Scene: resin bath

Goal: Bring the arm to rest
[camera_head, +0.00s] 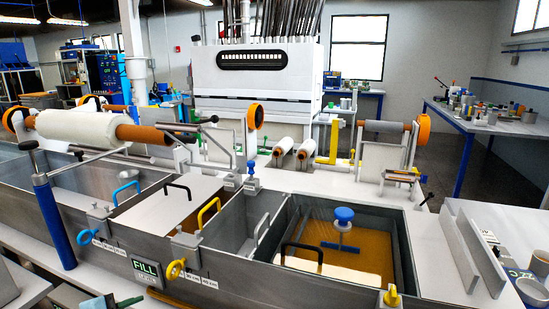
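Neither of my grippers nor my arms can be made out in the head view. The resin bath is a long grey metal trough (130,262) with several compartments, running from the left to the middle. Its right compartment holds amber resin (372,262). A blue-knobbed piece (344,214) stands upright over that resin. A white block with a black handle (325,272) lies at the front of the same compartment. A large white roll (75,124) on a brown core spans the back left of the trough.
A blue post (54,222) with a cross bar rises at the trough's left. Yellow, blue and black handles (209,212) stand along the dividers. A white plate stand (470,245) and cups (532,291) are at the right. A cluttered bench (490,122) stands behind, beyond open floor.

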